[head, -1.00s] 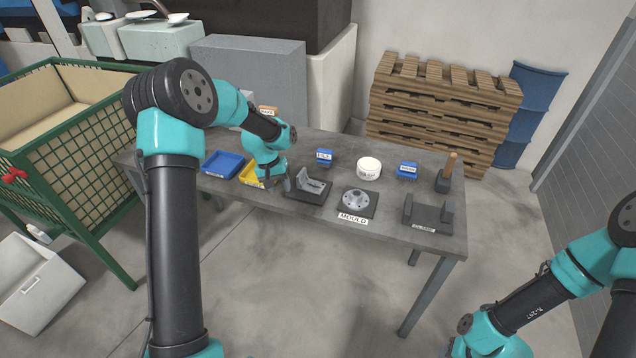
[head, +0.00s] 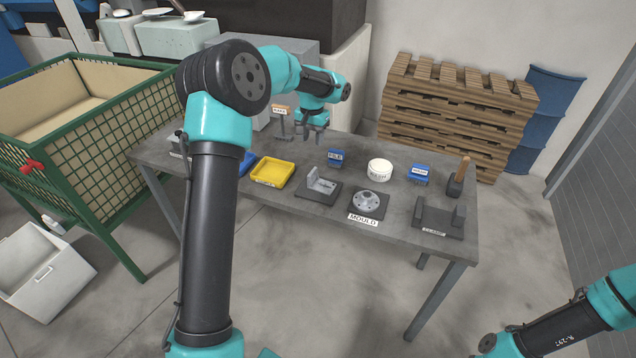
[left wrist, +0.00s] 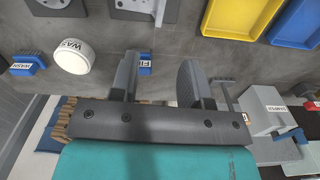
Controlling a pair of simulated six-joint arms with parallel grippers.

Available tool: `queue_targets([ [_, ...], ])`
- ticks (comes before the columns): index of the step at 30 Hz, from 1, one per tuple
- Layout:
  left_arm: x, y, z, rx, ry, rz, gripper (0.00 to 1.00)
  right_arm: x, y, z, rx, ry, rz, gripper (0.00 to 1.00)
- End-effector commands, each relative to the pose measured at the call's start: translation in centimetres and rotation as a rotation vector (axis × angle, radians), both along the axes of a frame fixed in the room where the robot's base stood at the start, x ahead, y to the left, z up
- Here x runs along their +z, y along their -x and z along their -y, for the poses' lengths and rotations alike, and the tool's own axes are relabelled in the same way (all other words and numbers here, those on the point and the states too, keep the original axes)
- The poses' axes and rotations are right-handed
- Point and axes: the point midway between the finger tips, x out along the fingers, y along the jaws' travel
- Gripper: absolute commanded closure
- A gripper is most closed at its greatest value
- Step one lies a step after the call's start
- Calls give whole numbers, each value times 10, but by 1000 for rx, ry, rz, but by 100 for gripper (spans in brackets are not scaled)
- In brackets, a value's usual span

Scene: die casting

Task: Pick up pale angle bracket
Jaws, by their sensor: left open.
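The pale angle bracket (head: 322,184) sits on a dark square plate (head: 305,194) near the table's front edge, right of the yellow tray. At the top of the left wrist view, part of that plate (left wrist: 128,14) shows, cut off by the frame. My left gripper (head: 314,138) is open and empty, with its fingers pointing down over the back of the table, behind the bracket and apart from it. Its two spread fingers also show in the left wrist view (left wrist: 160,72). My right gripper is out of view; only part of that arm shows at lower right.
The yellow tray (head: 288,179), a mould plate (head: 379,211), a clamp block (head: 438,226), a blue FILE block (head: 335,158) and a white tub (head: 379,170) stand on the table (head: 255,209).

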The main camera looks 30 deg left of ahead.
Motion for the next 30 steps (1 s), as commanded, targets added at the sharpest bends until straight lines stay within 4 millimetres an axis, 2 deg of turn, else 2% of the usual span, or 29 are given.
queue_targets([
  [12, -73, 1, 0, 0, 1, -3, 57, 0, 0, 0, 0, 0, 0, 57],
  [16, -91, 0, 0, 0, 1, -1, 57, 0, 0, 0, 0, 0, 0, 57],
  [20, -100, 0, 0, 0, 1, -1, 57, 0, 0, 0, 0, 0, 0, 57],
  [30, -101, 0, 0, 0, 1, 0, 57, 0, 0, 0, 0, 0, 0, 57],
])
